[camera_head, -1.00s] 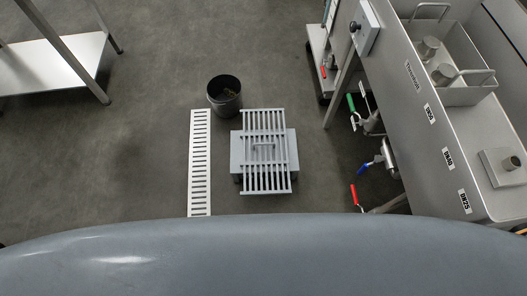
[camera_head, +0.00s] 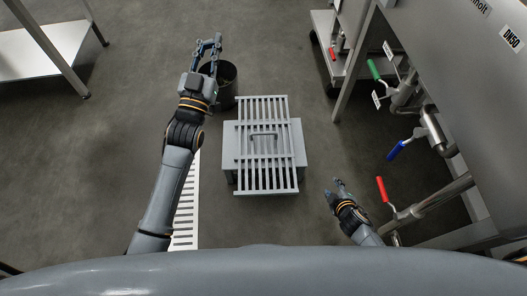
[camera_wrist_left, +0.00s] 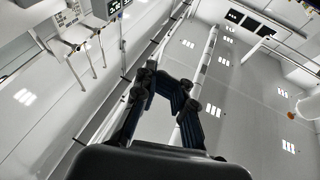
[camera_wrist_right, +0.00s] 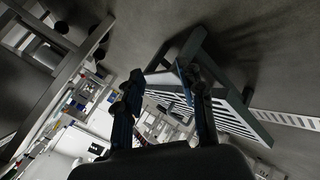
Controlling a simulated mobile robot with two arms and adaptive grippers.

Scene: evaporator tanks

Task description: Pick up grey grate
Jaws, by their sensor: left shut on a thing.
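The grey grate (camera_head: 267,191), a slatted rack of long bars, lies on top of a grey box (camera_head: 231,160) with a handle showing between the bars. My left gripper (camera_head: 208,42) is up at the left, by the dark bin and apart from the grate. Its fingers bend together in the left wrist view (camera_wrist_left: 168,82); the thing between them cannot be made out. My right gripper (camera_head: 336,190) is low at the right of the grate, apart from it. In the right wrist view its fingers (camera_wrist_right: 158,72) stand apart and empty, with slatted bars behind them.
A dark bin (camera_head: 228,88) stands behind the box, partly hidden by my left gripper. A white slotted strip (camera_head: 186,225) lies on the floor under my left arm. A steel tank with valves (camera_head: 430,75) stands at the right, a metal table (camera_head: 35,55) at the upper left.

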